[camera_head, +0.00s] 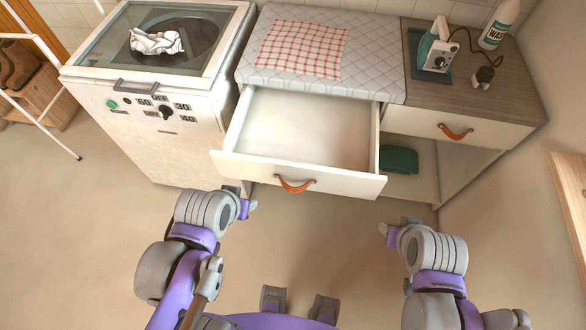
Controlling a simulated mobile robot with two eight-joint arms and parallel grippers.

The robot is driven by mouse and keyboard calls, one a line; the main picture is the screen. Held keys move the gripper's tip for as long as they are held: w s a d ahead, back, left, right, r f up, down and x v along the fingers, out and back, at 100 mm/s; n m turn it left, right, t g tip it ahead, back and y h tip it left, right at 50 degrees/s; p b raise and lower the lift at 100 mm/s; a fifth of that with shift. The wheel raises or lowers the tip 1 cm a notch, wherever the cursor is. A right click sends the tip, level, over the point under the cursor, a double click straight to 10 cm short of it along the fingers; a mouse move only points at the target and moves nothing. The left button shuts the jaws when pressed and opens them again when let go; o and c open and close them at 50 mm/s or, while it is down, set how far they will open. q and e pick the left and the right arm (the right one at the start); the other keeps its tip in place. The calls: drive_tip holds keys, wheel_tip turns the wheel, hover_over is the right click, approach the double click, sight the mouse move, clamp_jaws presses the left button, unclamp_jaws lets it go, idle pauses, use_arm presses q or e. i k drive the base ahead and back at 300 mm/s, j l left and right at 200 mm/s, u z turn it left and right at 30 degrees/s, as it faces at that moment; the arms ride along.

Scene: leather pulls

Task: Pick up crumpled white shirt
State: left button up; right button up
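A crumpled white shirt (157,41) lies in a small heap on the glass lid of the white top-loading washer at the upper left. My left gripper (246,204) is low in front of the washer and the open drawer, well apart from the shirt. My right gripper (388,231) is farther right, below the drawer's right front corner. Nothing shows in either gripper. Their finger gaps are too small and angled to tell.
The washer (150,135) has a front handle and knobs. An open, empty drawer (300,130) with a leather pull juts out beside it. On the counter are a checked cloth (300,48), an iron (436,48) and a wash bottle (498,24). A drying rack (45,115) stands left.

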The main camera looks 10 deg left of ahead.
sight(170, 42)
drive_tip(key=u, duration=1.35)
drive_tip(key=i+j+u, duration=0.1)
drive_tip(key=i+j, duration=0.15)
drive_tip(key=i, duration=0.15)
drive_tip(key=i+j+u, duration=0.15)
drive_tip(key=i, duration=0.25)
drive_tip(key=j, duration=0.05)
